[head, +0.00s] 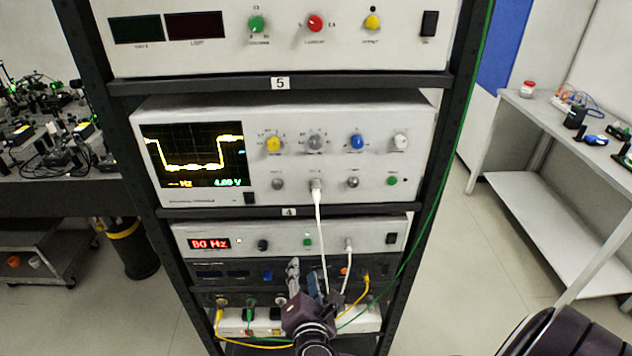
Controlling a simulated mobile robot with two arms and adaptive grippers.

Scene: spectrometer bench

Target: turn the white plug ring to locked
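A white plug (316,190) sits in a socket on the lower row of the oscilloscope (290,150), right of the screen. A white cable (322,240) hangs from it. The turn position of its ring is too small to tell. A second white plug (348,247) sits in the 80 Hz unit (378,242) below, with its own white cable. My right gripper (303,274) comes up from the bottom middle, below the oscilloscope plug and in front of the lower units. Its fingers look apart, with nothing clearly between them. My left gripper is not in view.
Yellow and green cables hang around the lower units (250,314); a long green cable (445,180) runs down the right side. Rack posts (450,130) stand on both sides. A side bench (545,115) is at the right. The oscilloscope's front is unobstructed except for cables.

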